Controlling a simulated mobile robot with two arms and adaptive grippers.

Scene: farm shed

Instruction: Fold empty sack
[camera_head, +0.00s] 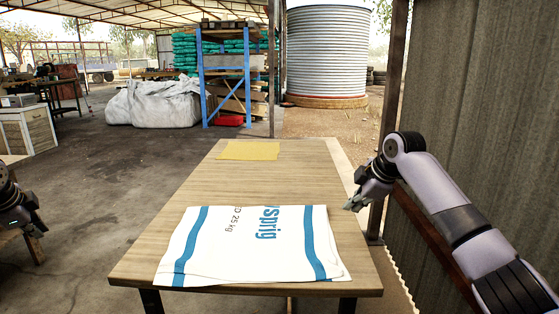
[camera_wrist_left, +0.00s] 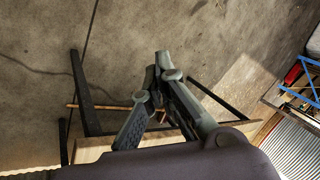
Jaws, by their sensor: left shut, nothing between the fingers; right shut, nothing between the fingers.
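The empty sack (camera_head: 255,245) is white with blue stripes and printed text. It lies flat at the near end of the wooden table (camera_head: 190,188), with slightly offset layers at its lower right edge. My right gripper (camera_head: 350,206) is shut and empty, just off the table's right edge, to the right of the sack and apart from it. My left gripper (camera_head: 38,230) is at the far left, away from the table. In the left wrist view its fingers (camera_wrist_left: 150,95) are over the floor, shut with nothing held. The sack is not visible in that view.
A yellow sheet (camera_head: 248,151) lies at the table's far end. The table between it and the sack is clear. A corrugated wall (camera_head: 480,110) and a post (camera_head: 392,90) stand on the right. A blue rack (camera_head: 226,72) and large white bags (camera_head: 155,103) are behind.

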